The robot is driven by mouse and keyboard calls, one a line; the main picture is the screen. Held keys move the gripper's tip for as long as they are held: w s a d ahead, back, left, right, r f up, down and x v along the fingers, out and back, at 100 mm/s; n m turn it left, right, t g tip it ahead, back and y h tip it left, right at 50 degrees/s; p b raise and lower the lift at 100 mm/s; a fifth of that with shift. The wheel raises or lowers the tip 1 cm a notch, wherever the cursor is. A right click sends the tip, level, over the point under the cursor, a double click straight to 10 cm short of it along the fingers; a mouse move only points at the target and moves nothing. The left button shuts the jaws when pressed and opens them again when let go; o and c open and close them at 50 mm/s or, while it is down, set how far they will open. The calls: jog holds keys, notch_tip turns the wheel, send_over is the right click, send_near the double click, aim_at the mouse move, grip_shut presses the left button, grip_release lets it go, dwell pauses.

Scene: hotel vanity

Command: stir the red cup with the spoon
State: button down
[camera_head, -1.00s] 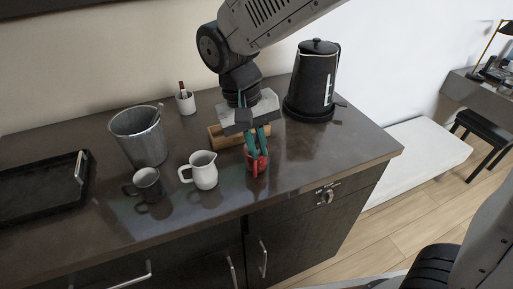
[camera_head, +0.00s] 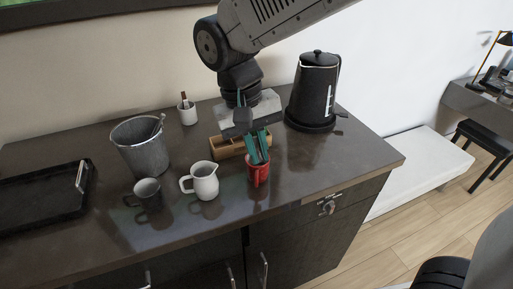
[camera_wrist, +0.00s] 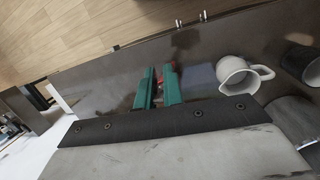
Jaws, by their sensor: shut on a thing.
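The red cup (camera_head: 257,175) stands upright near the counter's front edge, right of the white pitcher. My gripper (camera_head: 262,160) points down at it, with its teal fingertips at the cup's rim. In the wrist view the fingers (camera_wrist: 158,100) stand a little apart, and part of the red cup (camera_wrist: 168,72) shows just past their tips. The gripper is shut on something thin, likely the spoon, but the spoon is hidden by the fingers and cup. I cannot tell how deep it sits in the cup.
A white pitcher (camera_head: 204,183) and a dark mug (camera_head: 149,194) stand left of the cup. A wooden box (camera_head: 226,150) lies just behind it. A black kettle (camera_head: 315,90), metal bucket (camera_head: 143,152), white holder (camera_head: 188,114) and black tray (camera_head: 40,200) surround them. Counter right of the cup is clear.

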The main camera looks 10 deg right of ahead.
dwell(0.3)
jog(key=shift+s+d+v, duration=0.1)
jog(key=shift+d+v, duration=0.05)
jog(key=shift+v, duration=0.7)
jog(key=shift+s+d+v, duration=0.1)
jog(key=shift+d+v, duration=0.1)
jog(key=shift+v, duration=0.6)
jog(key=shift+s+d+v, duration=0.1)
jog(key=shift+d+v, duration=0.05)
jog(key=shift+v, duration=0.7)
jog(key=shift+r, duration=0.1)
jog(key=shift+s, duration=0.1)
